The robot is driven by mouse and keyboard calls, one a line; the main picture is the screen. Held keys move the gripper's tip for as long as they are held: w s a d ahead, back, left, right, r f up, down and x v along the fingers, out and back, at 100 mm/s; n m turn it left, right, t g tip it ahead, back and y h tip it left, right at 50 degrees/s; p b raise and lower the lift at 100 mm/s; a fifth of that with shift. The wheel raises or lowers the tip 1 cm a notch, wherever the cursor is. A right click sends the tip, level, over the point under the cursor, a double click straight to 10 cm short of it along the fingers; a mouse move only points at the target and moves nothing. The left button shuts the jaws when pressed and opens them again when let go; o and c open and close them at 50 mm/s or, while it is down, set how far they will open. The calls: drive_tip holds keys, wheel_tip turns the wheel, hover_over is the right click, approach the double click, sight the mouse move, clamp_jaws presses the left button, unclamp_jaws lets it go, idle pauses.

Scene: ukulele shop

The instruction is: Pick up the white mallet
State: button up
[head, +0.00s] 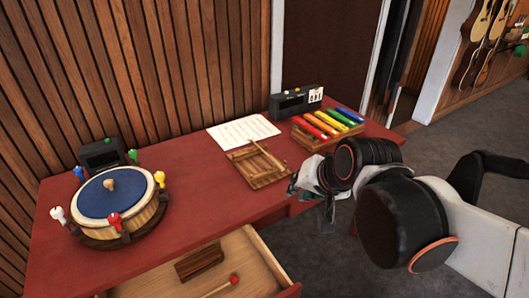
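A round drum (118,194) with a blue top stands on the left of the red table. Knob-headed pieces stand around its rim: a white one (58,214) at the left, plus red, yellow, green and blue ones. I cannot tell whether the white one is a mallet; its lower part is hard to make out. A pale wooden stick (266,155) lies across a slatted wooden tray (247,181) near the middle. My gripper (311,201) is over the table's front edge, right of the tray and far from the drum. Its fingers look apart, with nothing seen between them.
The red table (190,215) has clear room between drum and tray. An open drawer (262,262) in front holds a red-headed mallet (233,279) and a dark wooden block (199,262). A coloured xylophone (328,124), paper sheet (243,132) and black boxes stand toward the back.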

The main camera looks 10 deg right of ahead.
drive_tip(key=w+f+m+t+y, duration=0.1)
drive_tip(key=w+m, duration=0.6)
drive_tip(key=w, duration=0.3)
drive_tip(key=m+t+y+p, duration=0.2)
drive_tip(key=m+t+p, duration=0.15)
drive_tip(key=m, duration=1.55)
approach(271, 156)
drive_tip(key=shift+m, duration=0.3)
drive_tip(key=b+x, duration=0.1)
drive_tip(key=x, duration=0.1)
drive_tip(key=b+x, duration=0.1)
drive_tip(key=x, duration=0.1)
drive_tip(key=shift+w+a+f, duration=0.15)
drive_tip(key=shift+f, duration=0.25)
drive_tip(key=shift+b+x, duration=1.25)
drive_tip(key=shift+x, duration=1.55)
drive_tip(key=shift+r+t, duration=0.2)
drive_tip(key=shift+t, duration=0.05)
clamp_jaws()
